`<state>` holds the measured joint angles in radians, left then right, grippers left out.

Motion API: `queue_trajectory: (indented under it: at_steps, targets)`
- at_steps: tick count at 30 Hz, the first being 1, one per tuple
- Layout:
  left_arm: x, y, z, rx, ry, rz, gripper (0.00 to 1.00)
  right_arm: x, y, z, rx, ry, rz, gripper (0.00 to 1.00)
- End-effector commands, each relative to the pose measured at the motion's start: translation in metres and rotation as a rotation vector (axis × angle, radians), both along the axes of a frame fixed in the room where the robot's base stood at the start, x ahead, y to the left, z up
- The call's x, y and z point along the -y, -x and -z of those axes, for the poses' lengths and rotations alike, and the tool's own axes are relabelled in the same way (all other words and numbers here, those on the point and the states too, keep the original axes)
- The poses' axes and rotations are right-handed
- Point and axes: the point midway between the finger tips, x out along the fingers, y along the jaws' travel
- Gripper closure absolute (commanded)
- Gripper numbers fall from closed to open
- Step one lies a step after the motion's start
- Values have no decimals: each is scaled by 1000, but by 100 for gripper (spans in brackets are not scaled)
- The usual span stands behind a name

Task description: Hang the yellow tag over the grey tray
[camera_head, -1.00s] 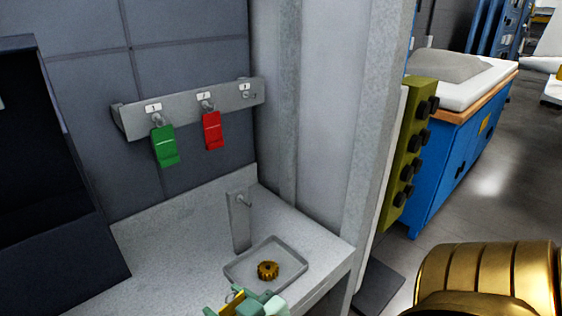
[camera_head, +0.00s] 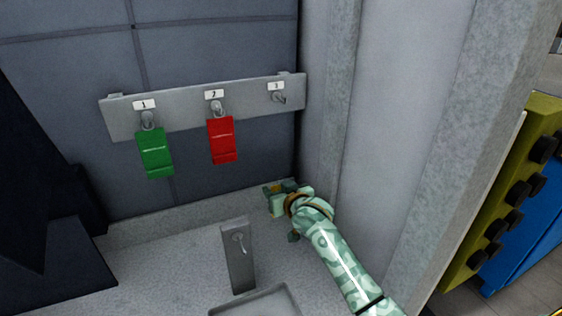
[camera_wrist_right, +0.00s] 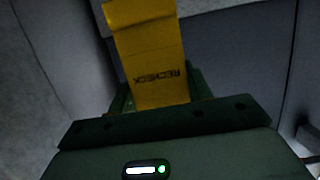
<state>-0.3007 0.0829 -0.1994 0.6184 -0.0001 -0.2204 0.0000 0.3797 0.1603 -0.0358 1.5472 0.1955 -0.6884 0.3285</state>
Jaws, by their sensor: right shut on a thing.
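My right gripper (camera_head: 277,197) is shut on the yellow tag and holds it near the back corner of the bench, below the hook rail's right end. In the right wrist view the yellow tag (camera_wrist_right: 150,55) lies between the fingers, with the word RECHECK upside down. In the head view only a small yellow patch of it shows at the gripper. The grey tray (camera_head: 238,299) is cut off by the bottom edge; its inside is mostly out of view. A grey post with a hook (camera_head: 237,262) stands behind the tray, left of my gripper. My left gripper is not in view.
A grey rail (camera_head: 182,122) on the wall has numbered hooks. A green tag (camera_head: 155,154) hangs at 1 and a red tag (camera_head: 222,140) at 2; hook 3 (camera_head: 279,97) is bare. A grey wall panel (camera_head: 420,90) stands close on the right.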

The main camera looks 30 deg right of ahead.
Motion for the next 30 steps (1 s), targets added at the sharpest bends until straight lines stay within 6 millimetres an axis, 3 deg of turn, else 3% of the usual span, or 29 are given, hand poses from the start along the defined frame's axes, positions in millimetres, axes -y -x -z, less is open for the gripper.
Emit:
queue_trajectory:
  at_steps: [3, 10, 16, 29, 30]
  targets:
    - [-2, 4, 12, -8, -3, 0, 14, 3, -5, 25, -7, -3, 5, 75]
    - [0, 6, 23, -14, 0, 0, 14, 3, -4, 55, -4, -3, 4, 75]
    - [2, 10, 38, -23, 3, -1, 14, 3, -4, 93, -6, -2, 4, 75]
    - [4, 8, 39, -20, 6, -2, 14, 2, -3, 99, -2, -1, 3, 75]
    - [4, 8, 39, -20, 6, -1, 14, 3, -3, 98, -2, -1, 3, 42]
